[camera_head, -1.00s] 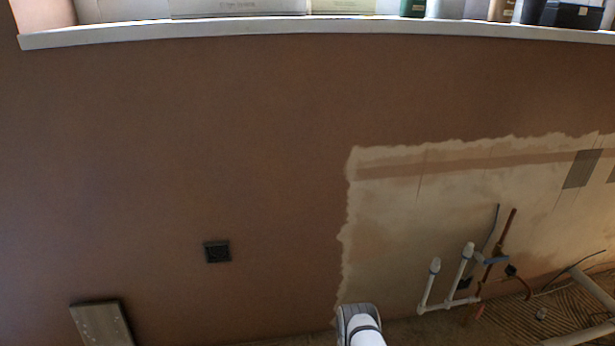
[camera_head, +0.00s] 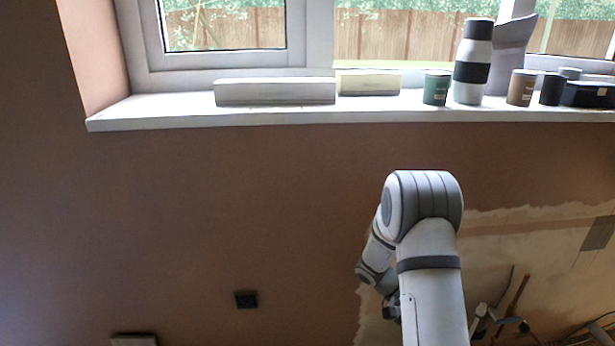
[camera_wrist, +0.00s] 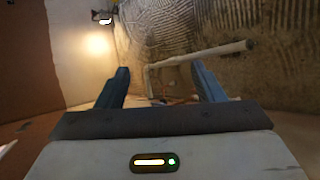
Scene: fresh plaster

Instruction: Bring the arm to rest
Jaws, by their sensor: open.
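My arm, white with grey bands, rises at the lower right of the head view and bends over at its elbow. The wrist end hangs down behind it, in front of the wall below the window sill. My gripper is mostly hidden there. In the wrist view my gripper (camera_wrist: 160,92) shows two blue fingers spread wide apart, with nothing between them. Beyond the fingers are a floor, a pale pipe (camera_wrist: 205,54) and a grooved, rough surface.
A white window sill (camera_head: 160,112) carries two long boxes, a green canister (camera_head: 436,88), a banded bottle (camera_head: 472,70) and other small containers. The brown plaster wall has a dark socket box (camera_head: 246,299). Pipes (camera_head: 485,318) stand at the lower right.

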